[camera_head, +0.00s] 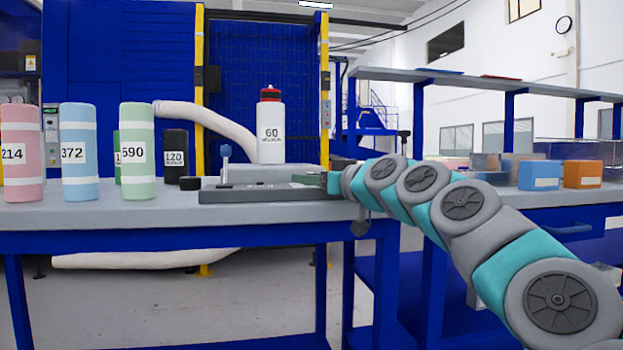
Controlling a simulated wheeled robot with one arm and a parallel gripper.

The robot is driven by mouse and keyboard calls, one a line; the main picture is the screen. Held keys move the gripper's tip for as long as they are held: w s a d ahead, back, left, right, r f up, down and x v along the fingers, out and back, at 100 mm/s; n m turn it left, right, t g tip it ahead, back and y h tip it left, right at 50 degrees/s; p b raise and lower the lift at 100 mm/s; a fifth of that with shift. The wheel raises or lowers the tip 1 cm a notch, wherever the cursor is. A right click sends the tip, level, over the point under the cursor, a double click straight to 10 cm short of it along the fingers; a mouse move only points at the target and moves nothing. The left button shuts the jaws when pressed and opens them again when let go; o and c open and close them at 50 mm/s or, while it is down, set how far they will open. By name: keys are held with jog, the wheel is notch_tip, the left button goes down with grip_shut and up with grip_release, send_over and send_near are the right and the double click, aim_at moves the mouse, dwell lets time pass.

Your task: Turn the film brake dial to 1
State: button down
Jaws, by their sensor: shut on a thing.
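A low grey device (255,192) with a dark base lies on the workbench. A blue-topped lever (225,160) stands upright at its left end. My arm reaches in from the right, and my gripper (332,180) is at the right end of the device, beside a dark green part (309,179). My gripper is shut at the place where the film brake dial would be. The dial itself and its numbers are hidden or too small to read, so its setting cannot be told.
Pink (22,152), blue (80,152) and green (137,150) labelled rolls stand on the left of the workbench (110,215). A black container (176,155) and a white bottle (270,128) stand behind the device. Blue (539,175) and orange (582,175) boxes sit on the right bench.

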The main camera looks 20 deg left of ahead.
aim_at(337, 202)
jog(key=shift+r, duration=0.15)
dwell(0.4)
jog(key=shift+c, duration=1.8)
grip_release()
jog(key=shift+v, duration=3.95)
jog(key=shift+w, duration=0.1)
